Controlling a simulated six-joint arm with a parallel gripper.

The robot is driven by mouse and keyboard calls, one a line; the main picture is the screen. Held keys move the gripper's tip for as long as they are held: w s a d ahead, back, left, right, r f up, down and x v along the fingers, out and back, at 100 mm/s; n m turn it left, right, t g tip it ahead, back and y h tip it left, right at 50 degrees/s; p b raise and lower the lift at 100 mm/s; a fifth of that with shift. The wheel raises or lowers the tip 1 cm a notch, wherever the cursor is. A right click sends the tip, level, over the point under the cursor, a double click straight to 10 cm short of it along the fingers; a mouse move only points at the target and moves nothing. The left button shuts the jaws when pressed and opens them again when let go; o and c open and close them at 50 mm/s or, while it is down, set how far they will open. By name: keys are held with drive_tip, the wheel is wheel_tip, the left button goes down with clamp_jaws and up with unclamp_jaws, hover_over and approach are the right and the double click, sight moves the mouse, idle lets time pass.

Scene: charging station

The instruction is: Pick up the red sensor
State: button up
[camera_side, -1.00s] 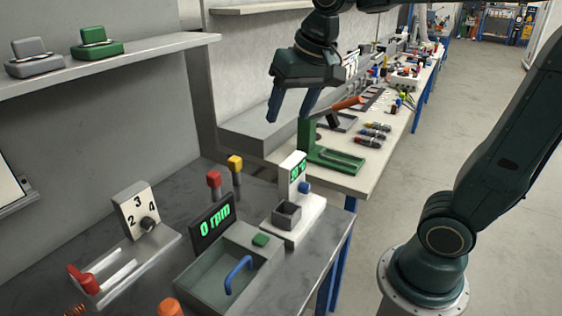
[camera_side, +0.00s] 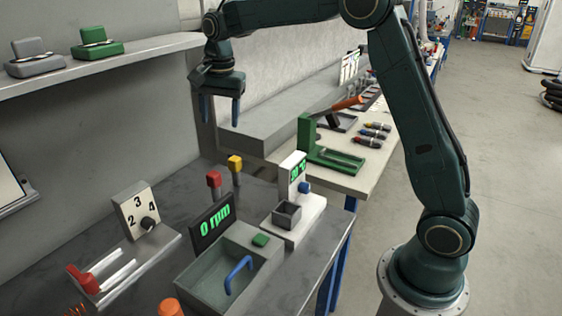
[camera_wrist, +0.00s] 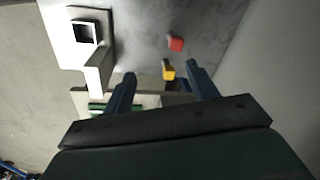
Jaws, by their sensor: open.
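The red sensor (camera_side: 213,180) has a red block-shaped head on a thin post and stands upright on the grey bench. In the wrist view its red top (camera_wrist: 175,43) lies beyond the fingertips, right of centre. My gripper (camera_side: 220,121) is open and empty, fingers pointing down, well above the sensor. In the wrist view the gripper (camera_wrist: 163,72) shows its two blue fingers spread apart. A yellow sensor (camera_side: 235,163) of like shape stands just behind and right of the red one. It also shows near the right finger in the wrist view (camera_wrist: 168,70).
A 0 rpm display box (camera_side: 212,224) with a blue handle stands in front of the sensors. A white device with a small tray (camera_side: 287,214) is to the right, a numbered dial unit (camera_side: 137,212) to the left. A shelf (camera_side: 120,62) juts out at upper left.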

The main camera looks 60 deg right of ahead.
sight(212, 174)
drive_tip(key=w+d+f+m+g, duration=0.1)
drive_tip(key=w+f+m, duration=0.3)
drive_tip(key=w+f, duration=0.4)
wheel_tip(212, 174, down, 3)
drive_tip(key=shift+d+m, duration=0.3)
drive_tip(key=shift+d, duration=0.4)
drive_tip(key=shift+f, duration=4.3)
drive_tip(key=shift+f, duration=0.1)
drive_tip(key=shift+d+f, duration=0.1)
drive_tip(key=shift+f, duration=2.4)
drive_tip(key=c, duration=1.1)
